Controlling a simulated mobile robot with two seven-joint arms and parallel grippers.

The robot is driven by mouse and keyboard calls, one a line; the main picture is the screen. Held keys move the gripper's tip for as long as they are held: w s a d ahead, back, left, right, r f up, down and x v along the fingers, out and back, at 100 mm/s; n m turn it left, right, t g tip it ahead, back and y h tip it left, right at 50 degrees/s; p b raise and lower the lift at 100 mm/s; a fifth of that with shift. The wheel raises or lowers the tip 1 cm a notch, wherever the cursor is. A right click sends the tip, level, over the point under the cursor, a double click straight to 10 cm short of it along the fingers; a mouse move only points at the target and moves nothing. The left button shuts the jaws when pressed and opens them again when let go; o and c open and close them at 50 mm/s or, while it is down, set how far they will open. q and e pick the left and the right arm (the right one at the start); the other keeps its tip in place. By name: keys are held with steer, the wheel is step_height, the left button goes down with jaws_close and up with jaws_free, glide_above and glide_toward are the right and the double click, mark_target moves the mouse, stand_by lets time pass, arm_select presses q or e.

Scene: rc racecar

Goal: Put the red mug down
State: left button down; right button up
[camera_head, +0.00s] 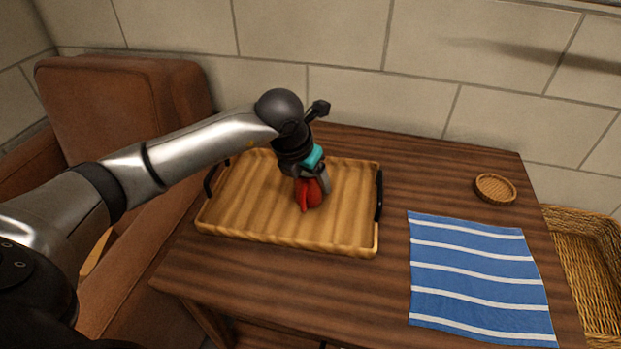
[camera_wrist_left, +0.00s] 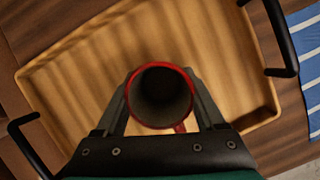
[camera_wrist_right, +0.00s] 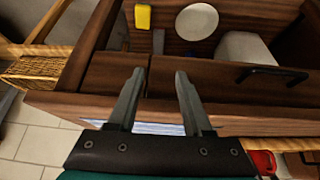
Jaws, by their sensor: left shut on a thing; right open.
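The red mug (camera_head: 311,195) is upright within the outline of the wooden tray (camera_head: 290,242) on the table. My left gripper (camera_head: 313,184) is shut on it from above. In the left wrist view the mug (camera_wrist_left: 161,69) shows its open, empty top between the two fingers, with its handle towards the gripper's base. I cannot tell whether its bottom touches the tray. My right gripper (camera_wrist_right: 155,82) is open with nothing between its fingers in the right wrist view; it does not show in the head view.
The tray has dark handles at both ends. A blue striped cloth (camera_head: 478,277) and a round woven coaster (camera_head: 495,188) lie right of it. A brown armchair (camera_head: 125,115) stands left. The right wrist view shows a yellow block (camera_wrist_right: 143,17) and a white disc (camera_wrist_right: 197,21).

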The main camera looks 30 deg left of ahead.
arm_select(q)
steer(key=shift+f, duration=0.1)
jaws_free()
arm_select(e)
steer(key=shift+w+a+f, duration=0.1)
steer(key=shift+w+a, duration=0.15)
arm_select(q)
steer(key=shift+r, duration=0.25)
steer(key=p+v, duration=0.1)
steer(key=v, duration=0.2)
steer(key=shift+p, duration=0.4)
steer(key=p+v, duration=0.3)
steer(key=v, duration=0.5)
steer(key=shift+s+r, duration=0.2)
steer(key=shift+r, duration=0.15)
arm_select(e)
step_height(320, 180, down, 9)
steer(key=s+d+g, duration=0.2)
steer(key=shift+s+g+h, duration=0.3)
steer(key=shift+s, duration=0.1)
